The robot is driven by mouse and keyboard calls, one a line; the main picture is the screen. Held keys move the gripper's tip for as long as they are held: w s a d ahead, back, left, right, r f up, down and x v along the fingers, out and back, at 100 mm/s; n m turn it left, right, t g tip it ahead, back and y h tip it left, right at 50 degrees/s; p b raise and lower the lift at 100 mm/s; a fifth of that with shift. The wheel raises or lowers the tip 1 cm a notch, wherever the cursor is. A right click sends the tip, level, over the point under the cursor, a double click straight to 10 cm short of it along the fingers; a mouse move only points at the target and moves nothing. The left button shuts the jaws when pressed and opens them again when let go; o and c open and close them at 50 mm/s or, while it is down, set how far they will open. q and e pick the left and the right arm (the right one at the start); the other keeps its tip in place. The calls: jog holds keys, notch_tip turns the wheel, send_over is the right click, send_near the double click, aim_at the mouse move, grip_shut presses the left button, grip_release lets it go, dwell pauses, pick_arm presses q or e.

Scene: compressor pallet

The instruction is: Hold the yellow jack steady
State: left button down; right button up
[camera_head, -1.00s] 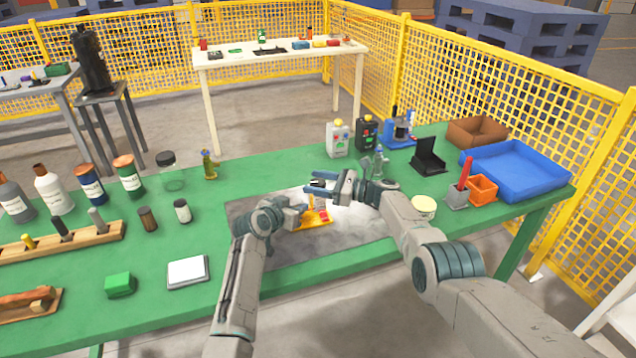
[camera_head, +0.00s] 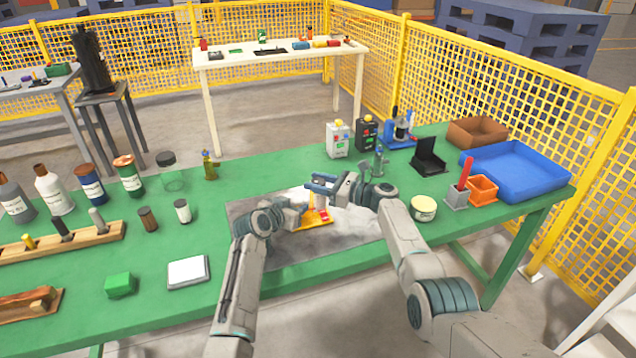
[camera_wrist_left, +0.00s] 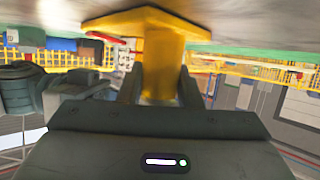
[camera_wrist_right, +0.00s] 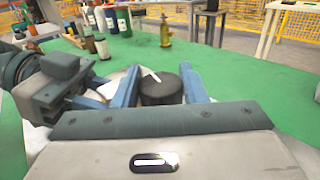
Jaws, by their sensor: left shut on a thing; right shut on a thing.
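The yellow jack (camera_head: 317,220) stands on the grey mat (camera_head: 285,252) on the green table, partly hidden by my grippers. My left gripper (camera_head: 303,211) is shut on its yellow column (camera_wrist_left: 163,65), which fills the gap between the dark fingers in the left wrist view. My right gripper (camera_head: 316,183) is above and behind it. In the right wrist view its blue fingers (camera_wrist_right: 165,92) are shut on a dark round knob (camera_wrist_right: 161,89) with a white pointer. Whether the knob joins the jack is hidden.
A white cloudy patch lies on the mat. A white pad (camera_head: 188,272) lies left of my left arm. A blue tray (camera_head: 515,172) is at the right.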

aim_at(318, 182)
jog(key=m+t+h, duration=0.1)
jog(key=t, duration=0.1)
jog(key=m+t+h, duration=0.3)
jog(key=t, duration=0.1)
jog(key=shift+s+f+m+h, duration=0.15)
jog(key=shift+s+m+h, duration=0.15)
jog(key=shift+m, duration=0.1)
jog(key=m+t+h, duration=0.1)
jog(key=m+h, duration=0.1)
jog(key=h, duration=0.1)
jog(key=m+t+h, duration=0.2)
jog(key=h, duration=0.1)
jog(key=shift+w+d+f+m, duration=0.1)
jog(key=shift+w+m, duration=0.05)
jog(key=shift+m, duration=0.15)
jog(key=shift+m+t+h, duration=0.3)
jog(key=shift+t+h, duration=0.1)
jog(key=shift+h, duration=0.2)
jog(key=o, duration=1)
jog(key=shift+c, duration=0.2)
jog(key=shift+r, duration=0.25)
notch_tip(318, 182, up, 10)
jog(key=shift+f, duration=0.15)
